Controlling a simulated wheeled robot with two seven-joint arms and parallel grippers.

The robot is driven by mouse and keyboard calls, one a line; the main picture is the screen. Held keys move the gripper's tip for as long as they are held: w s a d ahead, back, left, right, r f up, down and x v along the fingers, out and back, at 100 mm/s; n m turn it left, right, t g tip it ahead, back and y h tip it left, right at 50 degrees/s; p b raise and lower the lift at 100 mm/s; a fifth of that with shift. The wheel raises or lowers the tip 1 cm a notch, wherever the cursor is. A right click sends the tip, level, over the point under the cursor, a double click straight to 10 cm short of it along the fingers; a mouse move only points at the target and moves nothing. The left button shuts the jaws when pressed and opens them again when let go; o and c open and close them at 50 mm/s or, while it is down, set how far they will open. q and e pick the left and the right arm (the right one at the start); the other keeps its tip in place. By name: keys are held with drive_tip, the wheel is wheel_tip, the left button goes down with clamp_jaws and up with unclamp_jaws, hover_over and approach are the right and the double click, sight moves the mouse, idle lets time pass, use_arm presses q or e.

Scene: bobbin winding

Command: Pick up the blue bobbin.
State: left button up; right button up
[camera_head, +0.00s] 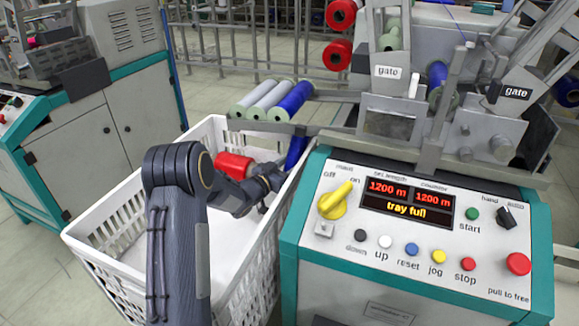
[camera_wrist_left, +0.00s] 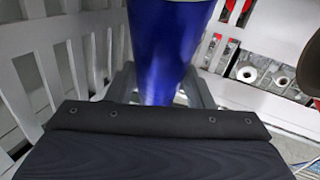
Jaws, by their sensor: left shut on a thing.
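A blue bobbin (camera_head: 296,151) stands tilted at the right wall of the white crate, partly behind my gripper. My left gripper (camera_head: 280,170) reaches over the crate and is shut on this bobbin. In the left wrist view the blue bobbin (camera_wrist_left: 168,45) fills the top middle, with the grey fingers (camera_wrist_left: 164,90) on either side of it. Its lower end is hidden by the gripper body. My right gripper is not in view.
The white crate (camera_head: 85,240) stands left of the machine's control panel (camera_head: 405,255), whose display reads "tray full". A red bobbin (camera_head: 233,166) lies in the crate beside my left arm. Another machine (camera_head: 100,130) stands at the left, with clear floor between.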

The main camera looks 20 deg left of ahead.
sight(292, 155)
use_arm(q)
wheel_tip(292, 155, up, 3)
drive_tip(key=shift+r+p, duration=0.1)
drive_tip(key=shift+p, duration=0.65)
drive_tip(key=p+v, duration=0.4)
drive_tip(key=v, duration=1.4)
drive_tip(key=shift+f, duration=0.2)
